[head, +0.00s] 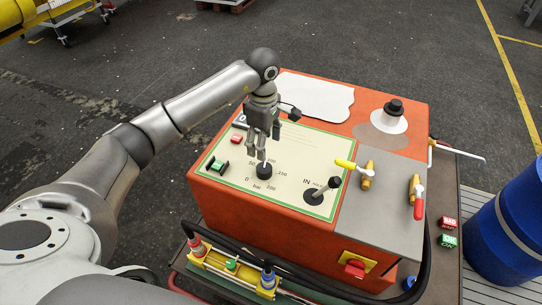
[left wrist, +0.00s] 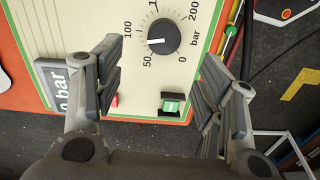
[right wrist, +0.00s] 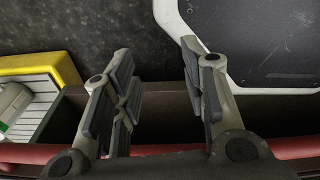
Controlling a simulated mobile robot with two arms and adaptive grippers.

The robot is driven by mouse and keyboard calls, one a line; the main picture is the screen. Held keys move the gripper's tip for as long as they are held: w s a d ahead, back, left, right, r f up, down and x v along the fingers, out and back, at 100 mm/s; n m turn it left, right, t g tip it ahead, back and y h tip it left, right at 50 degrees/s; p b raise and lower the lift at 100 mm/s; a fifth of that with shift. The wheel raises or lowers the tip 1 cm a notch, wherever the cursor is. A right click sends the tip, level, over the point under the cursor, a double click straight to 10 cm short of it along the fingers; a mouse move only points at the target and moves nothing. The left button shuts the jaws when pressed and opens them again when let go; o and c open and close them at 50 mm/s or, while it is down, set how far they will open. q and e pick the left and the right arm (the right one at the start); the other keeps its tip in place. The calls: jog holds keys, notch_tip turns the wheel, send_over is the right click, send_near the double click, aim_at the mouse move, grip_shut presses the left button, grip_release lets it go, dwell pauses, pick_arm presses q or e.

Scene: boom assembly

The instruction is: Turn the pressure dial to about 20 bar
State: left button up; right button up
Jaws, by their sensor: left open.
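The pressure dial is a round black knob (head: 264,172) on the cream panel of the orange box. In the left wrist view the dial (left wrist: 168,35) has a white mark pointing left, between the 50 and 100 labels. My left gripper (head: 257,157) points down just above the dial, fingers apart. In its wrist view the open left gripper (left wrist: 163,58) has a finger on each side of the dial, with no contact visible. My right gripper (right wrist: 156,58) is open and empty, away from the panel.
A green button (head: 217,166) and a red button (head: 236,139) sit left of the dial. A black lever (head: 318,193) and yellow (head: 345,163) and red (head: 419,209) valve handles stand to its right. A blue barrel (head: 512,230) is at far right.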

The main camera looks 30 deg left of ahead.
aim_at(264, 167)
pick_arm(q)
jog(key=f, duration=0.4)
jog(key=s+f+p, duration=0.1)
jog(key=f, duration=0.1)
jog(key=shift+f, duration=0.3)
jog(key=shift+w+f, duration=0.1)
jog(key=shift+f, duration=1.8)
pick_arm(e)
jog(key=shift+s+a+r, duration=0.15)
jog(key=shift+s+r, duration=0.6)
jog(key=shift+s, duration=0.35)
pick_arm(q)
jog(key=c, duration=1)
jog(key=shift+c, duration=0.2)
pick_arm(e)
jog(key=shift+s, duration=0.55)
